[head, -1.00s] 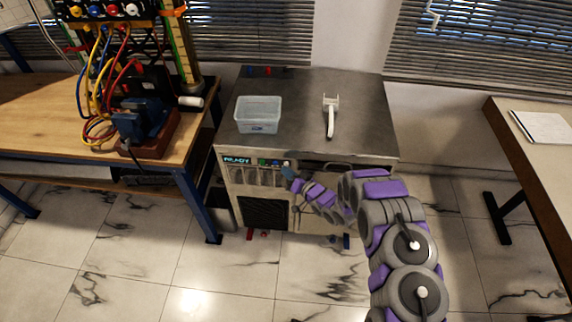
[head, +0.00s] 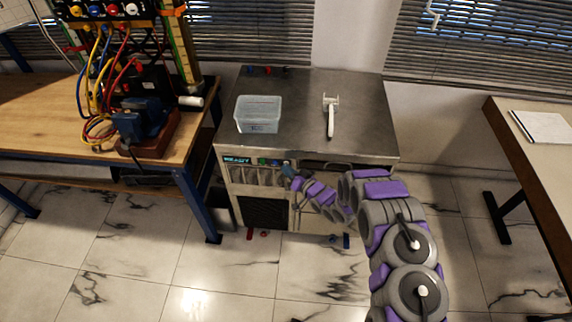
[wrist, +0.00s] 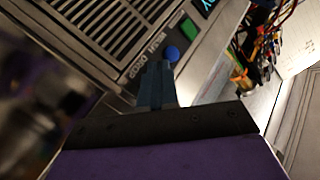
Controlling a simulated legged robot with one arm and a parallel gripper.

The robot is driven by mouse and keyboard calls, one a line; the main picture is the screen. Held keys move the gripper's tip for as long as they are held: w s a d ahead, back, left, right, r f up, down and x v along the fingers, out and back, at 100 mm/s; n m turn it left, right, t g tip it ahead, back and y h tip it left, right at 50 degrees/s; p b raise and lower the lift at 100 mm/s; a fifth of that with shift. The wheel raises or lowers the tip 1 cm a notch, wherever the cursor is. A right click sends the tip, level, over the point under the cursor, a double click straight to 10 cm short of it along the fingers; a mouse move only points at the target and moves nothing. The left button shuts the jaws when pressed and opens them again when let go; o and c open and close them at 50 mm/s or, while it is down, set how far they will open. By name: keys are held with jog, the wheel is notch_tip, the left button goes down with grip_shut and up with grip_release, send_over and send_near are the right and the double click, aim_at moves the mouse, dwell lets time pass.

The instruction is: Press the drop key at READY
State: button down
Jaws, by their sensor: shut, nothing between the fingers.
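The machine's small display (head: 237,160) reads READY in the head view; only its edge shows at the top of the wrist view. In the head view my gripper (head: 287,170) is at the front panel, right of the keys.
A clear plastic tub (head: 258,114) and a white-handled tool (head: 331,118) sit on the machine's steel top (head: 300,90). A wooden bench (head: 50,115) with cables and a blue vise-like device stands left. A desk with paper (head: 545,127) stands right.

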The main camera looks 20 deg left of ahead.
dwell(0.5)
jog(key=shift+s+d+p, duration=0.15)
jog(key=shift+s+p, duration=0.2)
jog(key=shift+s, duration=0.4)
jog(key=shift+s+d+p, duration=0.2)
jog(key=shift+s+p, duration=0.1)
jog(key=shift+s, duration=0.5)
jog(key=shift+s+d+p, duration=0.2)
jog(key=shift+s+p, duration=0.05)
jog(key=shift+s, duration=0.6)
jog(key=shift+s+d+p, duration=0.2)
jog(key=shift+s+p, duration=0.1)
jog(key=shift+s, duration=0.5)
jog(key=shift+w, duration=0.1)
